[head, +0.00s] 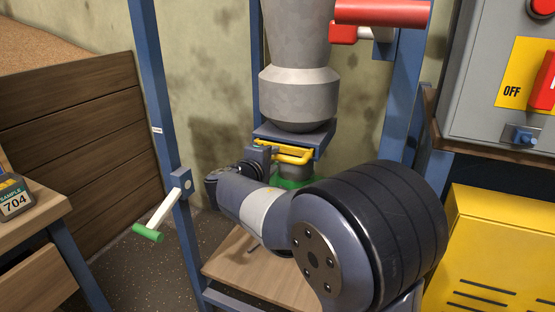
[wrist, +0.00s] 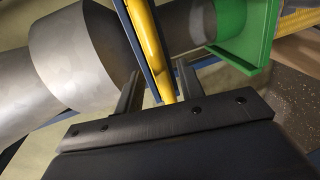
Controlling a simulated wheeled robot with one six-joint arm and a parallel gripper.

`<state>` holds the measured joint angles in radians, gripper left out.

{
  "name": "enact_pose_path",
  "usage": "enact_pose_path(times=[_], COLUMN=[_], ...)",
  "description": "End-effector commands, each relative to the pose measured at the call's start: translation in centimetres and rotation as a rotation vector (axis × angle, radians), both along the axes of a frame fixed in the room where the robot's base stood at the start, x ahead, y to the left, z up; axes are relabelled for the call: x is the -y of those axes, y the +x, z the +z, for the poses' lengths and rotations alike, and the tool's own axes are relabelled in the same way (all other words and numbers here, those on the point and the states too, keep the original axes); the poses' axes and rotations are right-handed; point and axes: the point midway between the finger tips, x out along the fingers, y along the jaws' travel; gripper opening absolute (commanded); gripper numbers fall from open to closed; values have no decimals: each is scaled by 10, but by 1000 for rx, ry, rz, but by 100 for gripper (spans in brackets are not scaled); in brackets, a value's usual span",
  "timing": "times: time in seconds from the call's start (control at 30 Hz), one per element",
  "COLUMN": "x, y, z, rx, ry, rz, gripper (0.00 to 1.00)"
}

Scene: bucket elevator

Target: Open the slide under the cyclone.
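The cyclone (head: 300,85) is a grey metal cone at the top middle in the head view; its grey metal also fills the left of the wrist view (wrist: 75,55). The slide (head: 293,134) is a blue plate directly under it, with a yellow bar handle (head: 296,156) at its front. My gripper (head: 262,156) is at the handle's left part, partly hidden by my arm. In the wrist view my gripper (wrist: 157,78) has its fingers apart, one on each side of the yellow handle (wrist: 148,45). Slim gaps seem to show beside the bar.
A green part (head: 287,183) sits below the slide outlet, above a wooden board (head: 235,265). Blue posts (head: 165,120) flank the cyclone. A green-ended lever (head: 148,233) juts from the left post. A red handle (head: 380,13) is upper right; a yellow cabinet (head: 500,240) stands right.

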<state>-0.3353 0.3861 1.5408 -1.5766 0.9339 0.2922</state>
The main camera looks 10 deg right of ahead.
Motion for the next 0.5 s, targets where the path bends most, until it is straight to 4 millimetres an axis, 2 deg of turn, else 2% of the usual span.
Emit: enact_pose_path(times=[0.2,0.5], x=[17,20], y=[22,28], z=[-6,-7], rx=[0,-1], ry=[0,0], rz=[-2,0], gripper=[37,37])
